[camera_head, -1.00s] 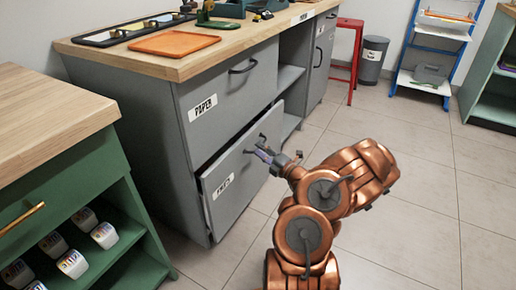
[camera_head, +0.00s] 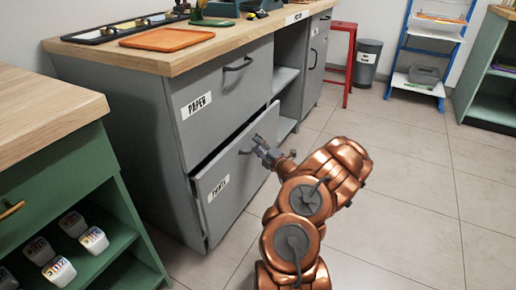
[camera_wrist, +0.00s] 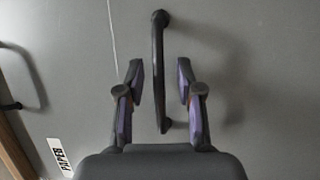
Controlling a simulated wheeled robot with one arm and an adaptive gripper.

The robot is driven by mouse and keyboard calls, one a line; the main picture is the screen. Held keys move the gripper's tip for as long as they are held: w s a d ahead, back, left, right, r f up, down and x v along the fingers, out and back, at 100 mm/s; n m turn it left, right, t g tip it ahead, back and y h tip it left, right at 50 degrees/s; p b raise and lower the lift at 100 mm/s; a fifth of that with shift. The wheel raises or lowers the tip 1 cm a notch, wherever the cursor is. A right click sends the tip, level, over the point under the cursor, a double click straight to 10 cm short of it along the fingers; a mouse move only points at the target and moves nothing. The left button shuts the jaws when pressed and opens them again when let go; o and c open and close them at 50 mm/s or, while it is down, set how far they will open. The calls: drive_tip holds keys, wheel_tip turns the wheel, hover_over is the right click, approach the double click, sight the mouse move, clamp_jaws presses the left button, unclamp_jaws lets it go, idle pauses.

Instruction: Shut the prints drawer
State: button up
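The prints drawer (camera_head: 232,176) is the lower grey drawer of the cabinet, with a "PRINTS" label. It stands partly out, with a dark gap along its top edge. Its dark bar handle (camera_wrist: 159,70) runs upright in the wrist view, between the fingers of my gripper (camera_wrist: 160,88). The fingers are open, one on each side of the handle, with visible space on both sides. In the head view my gripper (camera_head: 259,145) is at the drawer front by the handle, partly hidden by its own wrist.
The paper drawer (camera_head: 225,90) above looks closed. A green cabinet (camera_head: 60,190) with a wooden top stands close at left. A red stool (camera_head: 348,60), a grey bin (camera_head: 365,62) and a blue rack (camera_head: 402,50) stand behind. Tiled floor (camera_head: 420,190) at right is clear.

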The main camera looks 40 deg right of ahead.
drive_tip(key=shift+c, duration=0.3)
clamp_jaws()
idle(0.4)
